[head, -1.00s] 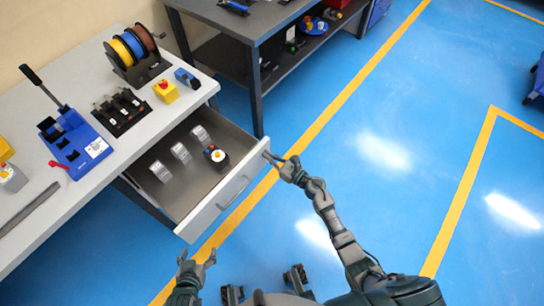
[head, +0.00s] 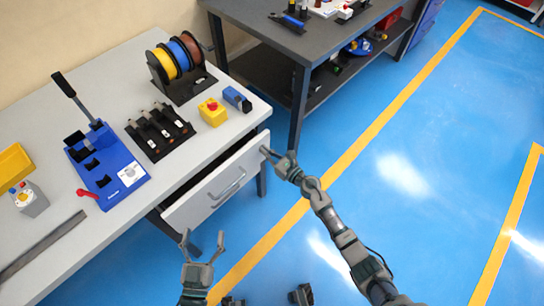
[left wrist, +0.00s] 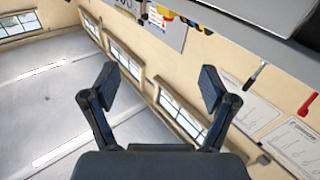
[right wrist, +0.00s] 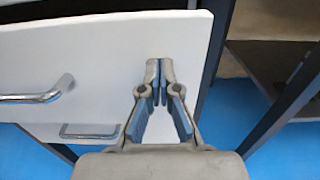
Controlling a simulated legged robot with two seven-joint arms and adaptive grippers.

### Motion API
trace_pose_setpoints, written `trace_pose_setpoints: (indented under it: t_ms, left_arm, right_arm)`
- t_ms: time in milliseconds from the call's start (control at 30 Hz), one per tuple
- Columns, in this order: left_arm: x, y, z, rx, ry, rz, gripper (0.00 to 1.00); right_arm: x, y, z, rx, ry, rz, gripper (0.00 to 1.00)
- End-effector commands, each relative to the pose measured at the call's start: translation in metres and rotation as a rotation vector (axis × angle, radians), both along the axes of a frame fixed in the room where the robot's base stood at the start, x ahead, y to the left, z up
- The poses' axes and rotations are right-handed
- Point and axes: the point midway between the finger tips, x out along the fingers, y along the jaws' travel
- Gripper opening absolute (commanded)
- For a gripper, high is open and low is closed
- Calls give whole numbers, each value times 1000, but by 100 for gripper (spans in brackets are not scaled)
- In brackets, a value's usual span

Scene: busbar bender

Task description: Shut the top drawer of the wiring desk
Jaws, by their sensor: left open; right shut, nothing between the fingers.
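The top drawer (head: 220,184) of the wiring desk (head: 112,54) has a white front with a metal handle. In the head view it stands out only slightly from the desk, and its inside is mostly hidden. My right gripper (head: 268,153) is shut and empty, with its fingertips at the right end of the drawer front. In the right wrist view the fingertips (right wrist: 160,62) are against or very close to the white front (right wrist: 110,40), right of the handle (right wrist: 38,97). My left gripper (head: 204,236) is open and empty, in front of the drawer's left end.
On the desk are a blue bender (head: 108,172), a black rack (head: 160,130), wire spools (head: 180,62), a yellow button box (head: 212,112) and a blue item (head: 237,98). A dark workbench (head: 300,40) stands to the right.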

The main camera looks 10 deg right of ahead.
Motion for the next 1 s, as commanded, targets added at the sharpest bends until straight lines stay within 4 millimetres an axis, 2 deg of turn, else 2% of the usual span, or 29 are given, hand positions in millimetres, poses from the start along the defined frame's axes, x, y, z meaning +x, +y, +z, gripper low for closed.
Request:
trace_pose_setpoints:
  t_ms: [33,200,400,633,1000]
  left_arm:
    - [-1,-2,2,-17,-47,-1,85]
    - [-6,-3,27,-73,-229,2,85]
    - [-16,2,46,-123,-372,7,85]
    - [-21,5,55,-142,-431,9,85]
    - [-19,3,55,-141,-431,8,85]
  right_arm:
    - [8,4,-6,0,3,0,0]
    - [31,21,-6,1,3,-2,0]
    - [49,37,-3,-3,2,-1,0]
    - [55,44,-1,-4,0,0,0]
    - [56,47,3,-1,-3,4,0]
